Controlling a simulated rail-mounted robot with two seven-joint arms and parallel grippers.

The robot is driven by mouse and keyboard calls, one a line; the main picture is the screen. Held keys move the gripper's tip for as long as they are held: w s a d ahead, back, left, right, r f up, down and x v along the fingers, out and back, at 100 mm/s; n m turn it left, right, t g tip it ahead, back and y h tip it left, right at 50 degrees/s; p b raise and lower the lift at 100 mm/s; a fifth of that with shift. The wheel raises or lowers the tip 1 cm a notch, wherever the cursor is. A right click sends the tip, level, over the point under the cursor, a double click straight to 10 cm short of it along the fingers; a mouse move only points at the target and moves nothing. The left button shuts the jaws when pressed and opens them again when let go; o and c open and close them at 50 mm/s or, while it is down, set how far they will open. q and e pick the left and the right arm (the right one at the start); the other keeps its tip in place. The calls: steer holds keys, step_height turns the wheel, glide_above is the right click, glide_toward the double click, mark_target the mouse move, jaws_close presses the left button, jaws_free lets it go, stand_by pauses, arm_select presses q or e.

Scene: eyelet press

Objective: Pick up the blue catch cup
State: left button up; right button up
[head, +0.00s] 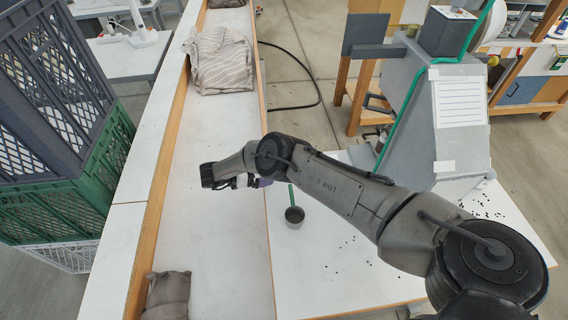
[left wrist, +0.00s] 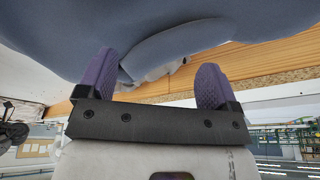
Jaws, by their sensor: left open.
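No blue cup stands out in the head view. A dark grey round cup (head: 294,216) with a green upright strip behind it sits on the white table.
A grey press housing (head: 425,120) stands at the right, with small dark bits scattered on the table (head: 320,275). A striped cloth bag (head: 220,60) and a brown bag (head: 167,295) lie in the long white trough (head: 215,240). Stacked crates (head: 60,150) stand left.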

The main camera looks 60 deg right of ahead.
steer(key=shift+p+x, duration=0.55)
steer(key=shift+x, duration=2.5)
steer(key=shift+w, duration=0.15)
steer(key=shift+c, duration=0.3)
steer(key=c, duration=0.9)
